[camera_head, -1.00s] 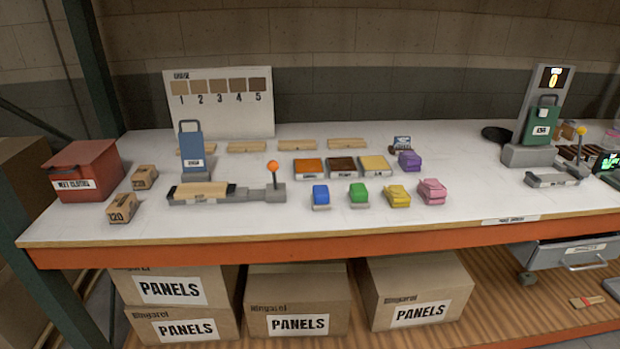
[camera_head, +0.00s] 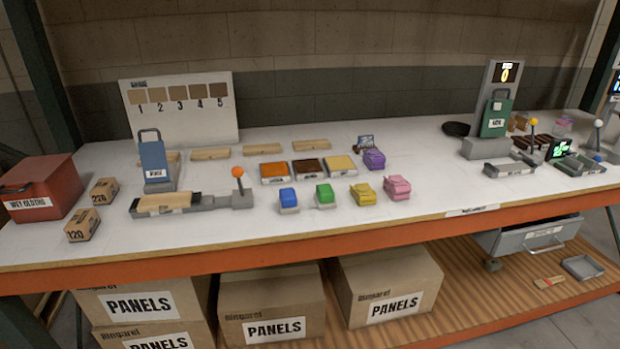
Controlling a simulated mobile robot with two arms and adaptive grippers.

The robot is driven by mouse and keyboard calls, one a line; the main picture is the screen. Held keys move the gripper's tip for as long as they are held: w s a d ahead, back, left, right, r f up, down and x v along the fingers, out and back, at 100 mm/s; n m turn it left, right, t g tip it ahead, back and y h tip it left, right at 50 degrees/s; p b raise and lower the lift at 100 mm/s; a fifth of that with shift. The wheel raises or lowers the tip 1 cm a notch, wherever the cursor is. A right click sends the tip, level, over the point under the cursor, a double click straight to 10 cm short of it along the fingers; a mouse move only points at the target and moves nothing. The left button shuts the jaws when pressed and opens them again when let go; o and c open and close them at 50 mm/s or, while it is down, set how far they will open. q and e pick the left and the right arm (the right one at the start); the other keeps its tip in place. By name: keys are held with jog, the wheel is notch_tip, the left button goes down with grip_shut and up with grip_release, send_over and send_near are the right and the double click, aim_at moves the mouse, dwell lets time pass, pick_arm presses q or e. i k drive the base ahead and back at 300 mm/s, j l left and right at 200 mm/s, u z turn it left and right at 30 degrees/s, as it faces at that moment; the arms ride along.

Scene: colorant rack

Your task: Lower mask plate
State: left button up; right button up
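No part is clearly readable as the mask plate. A blue upright plate with a handle (camera_head: 153,160) stands behind a clamp fixture (camera_head: 208,203) at the left; its small label is too blurred to read. The fixture holds a wooden panel (camera_head: 165,201) lying flat and has a lever with an orange knob (camera_head: 238,172). A green plate with a handle (camera_head: 496,117) is raised upright on a grey stand with a display (camera_head: 503,73) at the right. A low grey fixture (camera_head: 509,168) lies in front of it. Neither of my grippers is in view.
A red bin (camera_head: 45,188) and sandpaper blocks (camera_head: 82,225) stand at the left. Colour trays (camera_head: 307,169) and several coloured sponge-like blocks (camera_head: 324,194) fill the middle. The white tabletop (camera_head: 430,180) is clear between the pink block and right stand. Boxes (camera_head: 268,298) sit below.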

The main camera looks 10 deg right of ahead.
aim_at(152, 154)
jog(key=i+u, duration=0.75)
jog(key=i+l+u, duration=0.25)
jog(key=u, duration=0.15)
jog(key=i, duration=0.05)
